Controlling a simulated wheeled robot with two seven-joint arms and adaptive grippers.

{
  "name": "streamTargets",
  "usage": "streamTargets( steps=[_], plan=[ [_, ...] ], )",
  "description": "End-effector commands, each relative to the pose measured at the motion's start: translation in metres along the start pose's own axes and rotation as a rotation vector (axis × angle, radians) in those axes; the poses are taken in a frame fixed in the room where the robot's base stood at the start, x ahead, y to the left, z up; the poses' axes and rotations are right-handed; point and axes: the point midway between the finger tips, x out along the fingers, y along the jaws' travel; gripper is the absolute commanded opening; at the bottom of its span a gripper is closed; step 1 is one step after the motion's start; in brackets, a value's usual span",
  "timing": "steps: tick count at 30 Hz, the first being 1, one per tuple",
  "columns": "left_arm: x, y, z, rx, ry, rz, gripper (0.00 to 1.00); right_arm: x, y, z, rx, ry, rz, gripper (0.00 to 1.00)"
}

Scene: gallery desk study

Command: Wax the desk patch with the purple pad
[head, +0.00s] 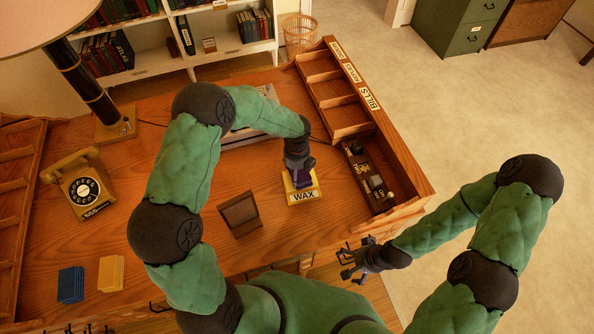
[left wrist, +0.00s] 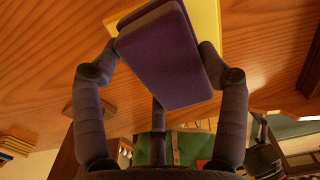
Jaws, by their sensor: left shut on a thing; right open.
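The purple pad (head: 301,178) is held in my left gripper (head: 299,168), over a yellow patch (head: 309,187) on the desk with a white "WAX" label (head: 304,196) along its front. In the left wrist view the fingers of my left gripper (left wrist: 160,58) are shut on the two sides of the purple pad (left wrist: 158,60), and part of the yellow patch (left wrist: 207,22) shows behind it. I cannot tell whether the pad touches the patch. My right gripper (head: 357,262) is open and empty, off the desk's front edge.
A brown frame (head: 239,213) stands left of the patch. A sorter tray (head: 412,170) with labelled compartments lines the right side. The desk (head: 285,228) is bare in front of the patch.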

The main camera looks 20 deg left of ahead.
Motion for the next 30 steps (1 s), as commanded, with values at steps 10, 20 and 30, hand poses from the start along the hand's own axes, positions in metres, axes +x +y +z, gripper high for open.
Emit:
streamTargets(
  steps=[10, 20, 30],
  plan=[
    [0.0030, 0.0000, 0.0001, 0.000, 0.000, 0.000, 0.47, 0.0018, 0.0006, 0.0000, 0.000, 0.000, 0.000, 1.00],
    [0.0064, 0.0000, 0.0001, 0.000, 0.000, 0.000, 0.47, 0.0037, 0.0013, -0.0001, 0.000, 0.000, 0.000, 1.00],
    [0.0099, 0.0000, 0.0002, 0.000, 0.000, 0.000, 0.47, 0.0056, 0.0020, -0.0002, 0.000, 0.000, 0.000, 1.00]
  ],
)
